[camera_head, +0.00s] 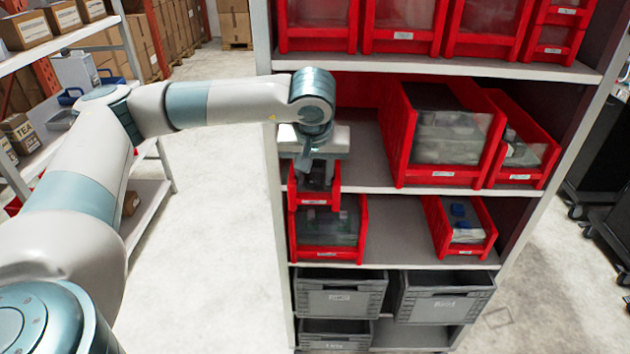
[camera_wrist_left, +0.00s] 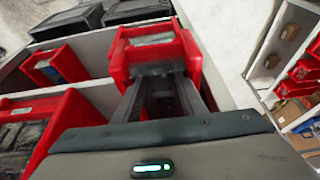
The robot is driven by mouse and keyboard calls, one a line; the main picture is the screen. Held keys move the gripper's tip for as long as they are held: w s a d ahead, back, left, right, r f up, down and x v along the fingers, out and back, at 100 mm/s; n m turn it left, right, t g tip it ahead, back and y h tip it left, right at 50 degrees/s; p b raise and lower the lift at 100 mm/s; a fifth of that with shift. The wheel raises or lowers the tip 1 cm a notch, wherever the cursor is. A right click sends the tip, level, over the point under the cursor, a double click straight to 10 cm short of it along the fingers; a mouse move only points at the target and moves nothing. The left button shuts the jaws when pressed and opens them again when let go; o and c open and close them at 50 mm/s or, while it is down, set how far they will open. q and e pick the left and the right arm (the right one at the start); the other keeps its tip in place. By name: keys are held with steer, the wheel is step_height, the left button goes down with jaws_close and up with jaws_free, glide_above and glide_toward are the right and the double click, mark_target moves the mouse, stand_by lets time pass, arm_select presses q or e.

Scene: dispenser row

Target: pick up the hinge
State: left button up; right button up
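I cannot make out a hinge in either view. My left gripper (camera_head: 313,170) points down into a small red bin (camera_head: 314,199) at the left end of the middle shelf. In the left wrist view, its two fingers (camera_wrist_left: 161,98) stand apart and reach into the red bin (camera_wrist_left: 150,50). The space between the fingers is dark, and I cannot tell what lies there. The bin's contents are mostly hidden by the gripper. My right gripper is in neither view.
Larger red bins (camera_head: 447,179) with clear fronts stand to the right on the same shelf. Another red bin (camera_head: 328,254) is on the shelf below. Grey crates (camera_head: 340,296) sit lower. A shelf board (camera_head: 470,66) with red bins runs above the arm.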

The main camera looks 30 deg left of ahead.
arm_select(q)
steer(key=c, duration=0.9)
steer(key=shift+o, duration=0.2)
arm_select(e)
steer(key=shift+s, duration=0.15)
arm_select(q)
steer(key=shift+r, duration=0.15)
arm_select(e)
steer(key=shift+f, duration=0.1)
